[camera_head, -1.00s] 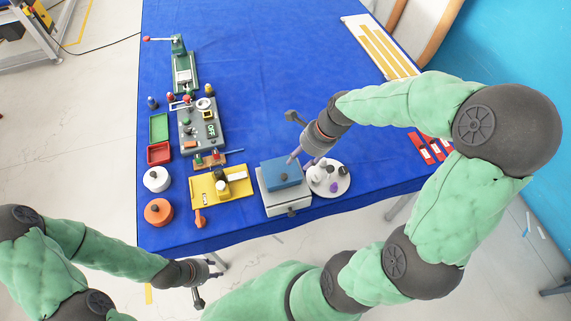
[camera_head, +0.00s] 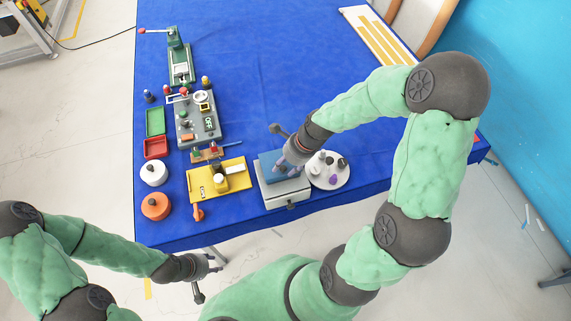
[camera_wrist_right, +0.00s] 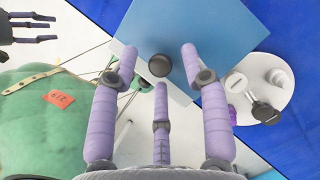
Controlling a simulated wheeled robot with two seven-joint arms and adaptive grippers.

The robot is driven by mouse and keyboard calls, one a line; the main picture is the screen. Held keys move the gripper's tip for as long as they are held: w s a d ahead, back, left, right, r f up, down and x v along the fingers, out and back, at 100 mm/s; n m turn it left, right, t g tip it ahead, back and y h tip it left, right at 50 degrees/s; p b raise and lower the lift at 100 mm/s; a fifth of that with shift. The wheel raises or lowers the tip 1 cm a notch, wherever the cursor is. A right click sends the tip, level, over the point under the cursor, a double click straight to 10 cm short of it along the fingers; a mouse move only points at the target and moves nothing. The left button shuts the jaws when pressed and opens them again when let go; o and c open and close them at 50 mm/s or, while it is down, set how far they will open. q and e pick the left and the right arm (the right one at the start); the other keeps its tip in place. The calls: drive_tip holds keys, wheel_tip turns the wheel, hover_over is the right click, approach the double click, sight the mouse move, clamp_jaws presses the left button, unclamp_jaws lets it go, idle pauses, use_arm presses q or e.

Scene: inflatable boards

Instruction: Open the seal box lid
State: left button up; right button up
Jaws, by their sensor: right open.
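The seal box (camera_head: 286,197) is a light grey box at the table's front edge, with a flat blue lid (camera_head: 266,159) on it. My left gripper (camera_head: 208,277) is open and empty, low in front of the table.
A round white tray (camera_head: 345,176) with small bottles stands just right of the box. A yellow tray (camera_head: 236,184) is to its left. An orange pot (camera_head: 155,206) and a white pot (camera_head: 153,173) stand further left. The blue table behind the box is clear.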

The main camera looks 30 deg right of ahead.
clamp_jaws()
